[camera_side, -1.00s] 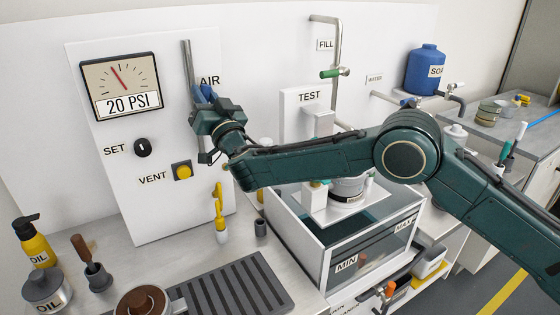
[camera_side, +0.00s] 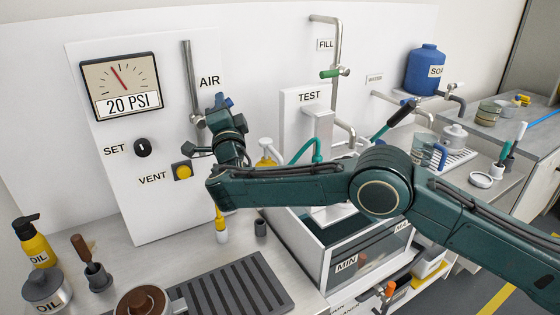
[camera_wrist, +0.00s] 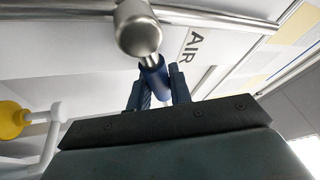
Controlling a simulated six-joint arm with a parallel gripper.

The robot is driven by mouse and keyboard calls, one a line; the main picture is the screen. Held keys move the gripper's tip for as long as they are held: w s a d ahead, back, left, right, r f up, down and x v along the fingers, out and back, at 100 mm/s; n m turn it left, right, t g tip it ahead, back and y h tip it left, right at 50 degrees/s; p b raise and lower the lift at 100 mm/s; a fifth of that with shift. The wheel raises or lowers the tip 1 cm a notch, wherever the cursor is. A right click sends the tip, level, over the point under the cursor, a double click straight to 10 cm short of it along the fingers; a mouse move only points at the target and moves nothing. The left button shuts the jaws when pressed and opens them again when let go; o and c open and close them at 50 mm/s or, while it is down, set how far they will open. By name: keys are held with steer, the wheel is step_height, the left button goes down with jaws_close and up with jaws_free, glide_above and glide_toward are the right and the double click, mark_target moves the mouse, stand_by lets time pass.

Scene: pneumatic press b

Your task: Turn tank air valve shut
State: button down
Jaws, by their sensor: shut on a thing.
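In the wrist view the blue handle (camera_wrist: 153,74) runs from a round metal valve body (camera_wrist: 138,28) down between my two fingers. My gripper (camera_wrist: 159,88) is shut on the blue handle. In the side view my gripper (camera_side: 220,106) is just right of the pipe, and its fingers partly hide the handle. The handle points out to the right, across the pipe.
A gauge (camera_side: 122,86) reading 20 PSI is on the white panel, with the SET knob (camera_side: 142,147) and yellow VENT button (camera_side: 182,171) below. The water tank (camera_side: 355,243) stands below my arm.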

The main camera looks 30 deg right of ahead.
steer(key=f+m, duration=0.1)
steer(key=m, duration=0.1)
steer(key=m+g+h, duration=0.1)
steer(key=m, duration=0.1)
steer(key=f+m+g, duration=0.1)
steer(key=m, duration=0.1)
steer(key=shift+d+f, duration=0.25)
steer(key=shift+f, duration=0.2)
steer(key=c, duration=1.3)
jaws_free()
steer(key=shift+v, duration=6.95)
steer(key=shift+w+r, duration=0.1)
steer(key=shift+r, duration=0.15)
